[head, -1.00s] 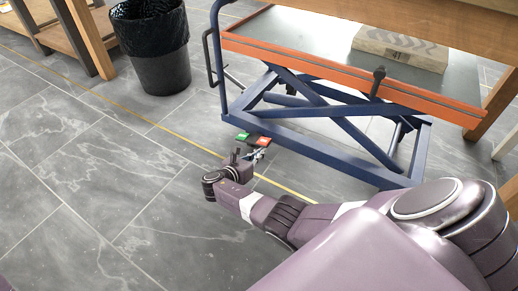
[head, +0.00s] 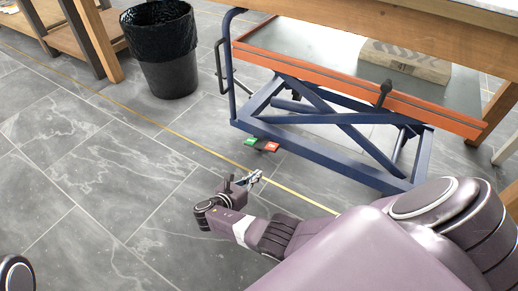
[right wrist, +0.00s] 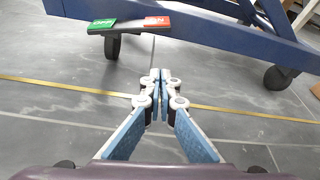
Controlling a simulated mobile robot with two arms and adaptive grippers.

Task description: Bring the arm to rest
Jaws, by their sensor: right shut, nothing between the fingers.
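My right arm reaches out low over the floor from the bottom right of the head view. Its gripper (head: 252,180) is shut and empty, in open air in front of the lift cart. In the right wrist view the two fingertips (right wrist: 160,78) meet with nothing between them. The foot pedal with green and red ends (head: 262,145) lies beyond the gripper and apart from it. The pedal (right wrist: 130,25) also shows at the top of the right wrist view. My left gripper is out of view; only a rounded part of mine shows at the bottom left.
The blue lift cart (head: 300,150) with an orange-edged top stands ahead, carrying a stone block marked 41 (head: 405,62). A black bin (head: 165,60) stands at the back left, near wooden bench legs. A yellow line (head: 200,146) crosses the tiled floor, which is clear at left.

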